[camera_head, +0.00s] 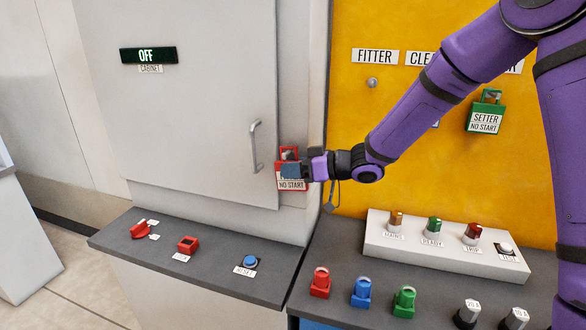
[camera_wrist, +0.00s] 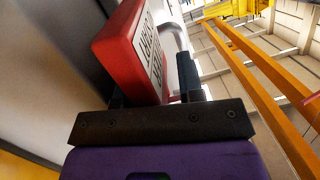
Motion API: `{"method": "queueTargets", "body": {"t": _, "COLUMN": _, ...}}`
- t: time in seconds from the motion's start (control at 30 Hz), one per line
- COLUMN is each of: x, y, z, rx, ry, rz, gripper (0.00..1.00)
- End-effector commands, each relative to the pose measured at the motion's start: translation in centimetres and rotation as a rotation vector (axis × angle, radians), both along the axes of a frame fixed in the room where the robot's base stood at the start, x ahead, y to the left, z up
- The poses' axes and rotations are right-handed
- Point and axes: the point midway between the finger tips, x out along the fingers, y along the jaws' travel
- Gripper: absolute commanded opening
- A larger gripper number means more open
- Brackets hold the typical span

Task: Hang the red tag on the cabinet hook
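The red tag (camera_head: 291,184) is a red padlock-shaped block with a white label; "NO START" reads on its lower line. It is upright beside the right edge of the grey cabinet door, right of the door handle. A small grey piece, perhaps the cabinet hook (camera_head: 290,155), shows inside its red loop; whether the loop hangs on it is unclear. My gripper (camera_head: 293,171) reaches in from the right, one finger covering the label's upper part. In the wrist view the red tag (camera_wrist: 122,48) stands between the fingers; whether both press on it is unclear.
The cabinet handle (camera_head: 255,147) is close left of the tag. A green tag (camera_head: 486,118) hangs on the yellow panel (camera_head: 350,100). Below are the grey ledge (camera_head: 215,268) with red parts and a blue button, and a bench with coloured padlocks (camera_head: 362,291) and a lamp box (camera_head: 445,254).

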Motion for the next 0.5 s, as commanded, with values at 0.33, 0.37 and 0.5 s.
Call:
{"method": "queueTargets", "body": {"t": 0.33, "x": 0.5, "y": -0.3, "z": 0.1, "rx": 0.000, "ry": -0.002, "rz": -0.012, "gripper": 0.48}}
{"method": "queueTargets", "body": {"t": 0.37, "x": 0.5, "y": -0.4, "z": 0.1, "rx": 0.000, "ry": -0.003, "rz": -0.012, "gripper": 0.48}}
{"method": "queueTargets", "body": {"t": 0.5, "x": 0.3, "y": -1.3, "z": 0.3, "rx": -0.001, "ry": -0.004, "rz": -0.014, "gripper": 0.48}}
